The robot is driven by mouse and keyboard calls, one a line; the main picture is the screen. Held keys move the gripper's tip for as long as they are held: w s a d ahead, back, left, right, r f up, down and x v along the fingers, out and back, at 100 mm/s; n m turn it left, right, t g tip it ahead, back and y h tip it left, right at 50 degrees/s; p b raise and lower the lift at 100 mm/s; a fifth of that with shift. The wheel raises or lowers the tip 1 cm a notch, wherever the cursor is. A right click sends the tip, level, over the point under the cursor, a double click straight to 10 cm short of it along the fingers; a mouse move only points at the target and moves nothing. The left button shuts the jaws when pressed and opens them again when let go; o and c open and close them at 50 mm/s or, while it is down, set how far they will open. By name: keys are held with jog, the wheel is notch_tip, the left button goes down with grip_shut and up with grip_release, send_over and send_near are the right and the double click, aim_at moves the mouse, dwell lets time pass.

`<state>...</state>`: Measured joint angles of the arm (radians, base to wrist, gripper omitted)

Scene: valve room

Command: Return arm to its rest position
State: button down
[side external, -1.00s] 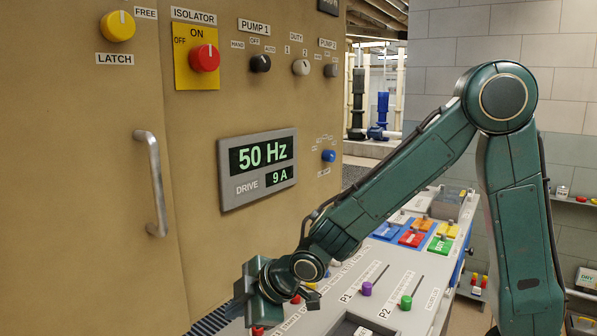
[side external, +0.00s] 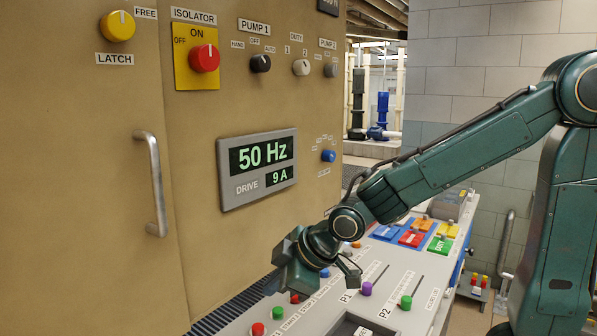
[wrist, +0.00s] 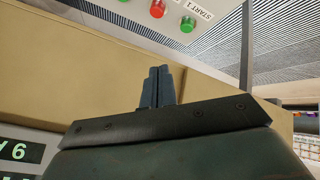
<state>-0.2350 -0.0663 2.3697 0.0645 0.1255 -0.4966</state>
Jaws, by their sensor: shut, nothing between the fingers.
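My gripper (side external: 276,284) is low over the near end of the sloping control desk, in front of the tan cabinet. In the wrist view its two dark fingers (wrist: 158,87) are together with nothing between them. In the side external view the fingers are partly hidden and hard to make out. My green arm reaches down to the left from the raised elbow at the right edge. The gripper looks clear of the desk, but its exact height cannot be told.
The desk (side external: 395,288) carries a purple slider knob (side external: 366,289), a green slider knob (side external: 405,302) and several push buttons. The tan cabinet (side external: 80,240) has a door handle (side external: 152,185), rotary knobs and a drive display (side external: 258,167) reading 50 Hz and 9 A. Open air lies above the desk.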

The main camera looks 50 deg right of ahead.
jog(key=s+d+r+m+g, duration=0.1)
jog(key=s+d+r+m, duration=0.1)
jog(key=s, duration=0.8)
jog(key=s+d+r+m+g+h, duration=0.1)
jog(key=s+d+r+m, duration=0.2)
jog(key=s, duration=0.7)
jog(key=d+m, duration=0.2)
jog(key=m, duration=0.1)
jog(key=shift+s+d+r+g, duration=0.15)
jog(key=shift+d+r+g, duration=0.05)
jog(key=shift+r+g, duration=0.1)
jog(key=c, duration=1.3)
grip_release()
jog(key=shift+r, duration=0.1)
jog(key=shift+c, duration=0.2)
jog(key=o, duration=0.7)
jog(key=shift+w+a+r+g, duration=0.1)
jog(key=shift+w+r+g, duration=0.3)
jog(key=shift+w+r, duration=0.1)
jog(key=o, duration=0.6)
jog(key=shift+w+a+r+g, duration=0.1)
jog(key=shift+w+r+g, duration=0.4)
jog(key=shift+w+r, duration=0.25)
jog(key=shift+o, duration=0.2)
jog(key=w+a+r+g, duration=0.1)
jog(key=w+r+g, duration=0.2)
jog(key=w+r, duration=0.1)
jog(key=shift+w+a+r+g, duration=0.15)
jog(key=shift+w+r+g, duration=0.1)
jog(key=shift+w+g, duration=0.25)
